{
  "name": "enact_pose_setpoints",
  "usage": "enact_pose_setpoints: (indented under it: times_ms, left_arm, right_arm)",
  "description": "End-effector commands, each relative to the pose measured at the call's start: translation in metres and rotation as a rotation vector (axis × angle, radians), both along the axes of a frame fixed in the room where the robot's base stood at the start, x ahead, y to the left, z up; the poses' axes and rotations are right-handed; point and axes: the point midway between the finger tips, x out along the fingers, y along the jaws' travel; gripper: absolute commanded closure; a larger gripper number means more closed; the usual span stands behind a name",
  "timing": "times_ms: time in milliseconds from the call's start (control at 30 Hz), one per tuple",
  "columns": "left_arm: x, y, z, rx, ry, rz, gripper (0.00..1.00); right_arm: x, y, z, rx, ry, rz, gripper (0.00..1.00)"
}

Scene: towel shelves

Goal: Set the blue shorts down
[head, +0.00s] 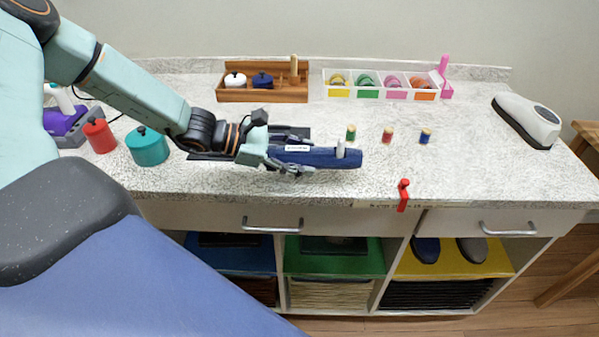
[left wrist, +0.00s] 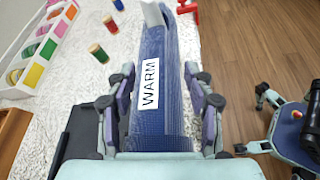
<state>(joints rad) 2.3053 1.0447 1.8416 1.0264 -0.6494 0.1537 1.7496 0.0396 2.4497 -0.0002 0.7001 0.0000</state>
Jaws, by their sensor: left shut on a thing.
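The blue shorts appear as a long, flat, dark blue folded bundle (head: 318,157) with a white label. In the left wrist view the bundle (left wrist: 168,100) has a label reading "WARM" and a whitish piece at its far end. My left gripper (head: 285,160) is shut on the bundle, and in the left wrist view its fingers (left wrist: 165,105) press both long sides. The bundle lies level over the front part of the speckled counter (head: 470,170). I cannot tell whether it touches the counter. My right gripper is not seen in the head view.
Green, red and blue spools (head: 388,135) stand right of the bundle. A red clip-like piece (head: 403,194) sits at the front edge. A dark flat plate (left wrist: 75,145) lies beside the gripper. Below are blue, green (head: 335,262) and yellow (head: 455,262) shelf compartments.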

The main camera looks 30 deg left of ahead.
Motion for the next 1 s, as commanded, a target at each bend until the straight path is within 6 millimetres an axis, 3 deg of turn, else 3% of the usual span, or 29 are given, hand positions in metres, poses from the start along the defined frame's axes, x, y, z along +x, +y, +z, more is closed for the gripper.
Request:
enact_pose_setpoints:
  times_ms: [233,767,800,1000]
  left_arm:
    - [-0.002,-0.001,-0.033,0.000,0.001,0.001,0.88]
    - [-0.002,-0.001,-0.040,-0.001,-0.001,0.003,0.88]
    - [-0.003,-0.001,-0.041,-0.001,0.000,0.002,0.47]
    - [-0.003,-0.001,-0.040,0.001,0.001,0.003,0.30]
  right_arm:
    - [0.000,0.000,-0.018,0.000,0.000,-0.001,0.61]
    - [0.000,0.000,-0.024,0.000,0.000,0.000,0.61]
    - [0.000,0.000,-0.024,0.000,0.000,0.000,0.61]
    - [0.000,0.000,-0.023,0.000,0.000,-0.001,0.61]
